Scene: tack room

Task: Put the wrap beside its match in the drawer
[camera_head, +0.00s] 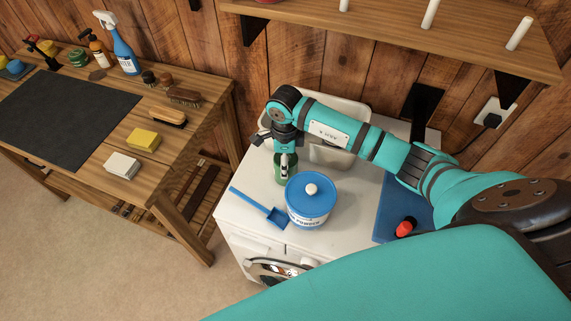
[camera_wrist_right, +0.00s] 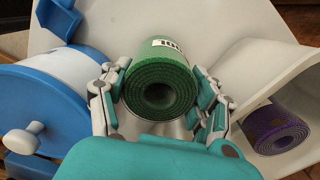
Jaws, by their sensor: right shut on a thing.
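The green wrap (camera_wrist_right: 158,65) is a rolled bandage with a white label, standing between the fingers of my right gripper (camera_wrist_right: 160,102) in the right wrist view. That gripper (camera_head: 287,163) is shut on it, over the white machine's top (camera_head: 262,187) in the head view, where the wrap (camera_head: 280,172) shows partly behind the fingers. A purple wrap (camera_wrist_right: 276,130) lies at the right of the wrist view, partly under or inside a white curved piece (camera_wrist_right: 275,82). No drawer can be clearly made out. My left gripper is not in view.
A blue-lidded tub (camera_head: 309,203) stands close beside the green wrap. A blue scoop (camera_head: 262,208) lies left of it. A blue mat (camera_head: 389,215) and a red-capped item (camera_head: 405,227) are to the right. A wooden bench (camera_head: 170,95) with brushes and bottles stands left.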

